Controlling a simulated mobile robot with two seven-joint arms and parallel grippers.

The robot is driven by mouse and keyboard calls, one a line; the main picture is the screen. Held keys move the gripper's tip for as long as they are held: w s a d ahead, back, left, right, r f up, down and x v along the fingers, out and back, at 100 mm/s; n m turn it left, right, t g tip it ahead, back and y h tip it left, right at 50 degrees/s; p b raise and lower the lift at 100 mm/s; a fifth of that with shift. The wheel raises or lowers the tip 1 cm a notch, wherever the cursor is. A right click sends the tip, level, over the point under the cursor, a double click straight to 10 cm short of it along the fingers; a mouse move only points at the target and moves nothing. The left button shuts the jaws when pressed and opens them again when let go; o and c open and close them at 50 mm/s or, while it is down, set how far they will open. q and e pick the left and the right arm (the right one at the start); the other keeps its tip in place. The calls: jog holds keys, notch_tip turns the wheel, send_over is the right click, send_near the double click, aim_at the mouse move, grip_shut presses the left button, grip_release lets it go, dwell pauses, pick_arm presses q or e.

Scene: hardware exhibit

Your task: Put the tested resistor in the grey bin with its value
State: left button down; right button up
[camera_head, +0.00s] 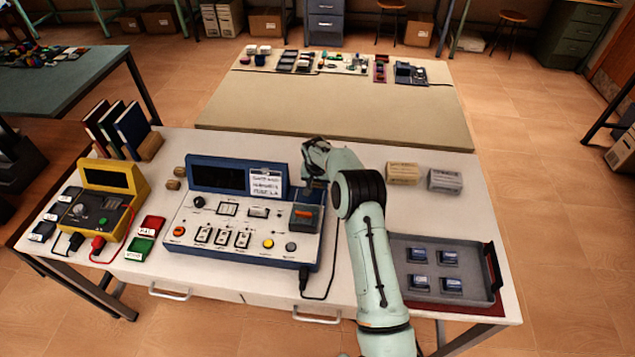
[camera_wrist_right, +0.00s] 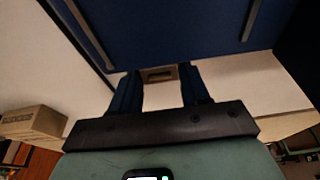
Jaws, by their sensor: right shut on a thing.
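My right gripper (camera_head: 310,182) is over the back right of the blue test console (camera_head: 228,250), beside its white label card (camera_head: 266,182). In the right wrist view the right gripper (camera_wrist_right: 158,88) has two dark blue fingers, with a small brown-grey piece (camera_wrist_right: 158,75) between them. It is too small to identify as the resistor. Below the gripper in the head view, a dark block with an orange bar (camera_head: 304,217) sits on the console. A grey tray (camera_head: 482,296) at the right holds several small blue-grey pieces. My left gripper is not in view.
A yellow meter (camera_head: 118,182) stands at the left, with small red (camera_head: 151,225) and green (camera_head: 140,249) boxes by it. Tan (camera_head: 403,174) and grey (camera_head: 445,180) boxes stand at the back right. The tabletop between them and the tray is clear.

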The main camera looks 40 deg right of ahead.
jog(key=o, duration=1)
jog(key=shift+o, duration=0.2)
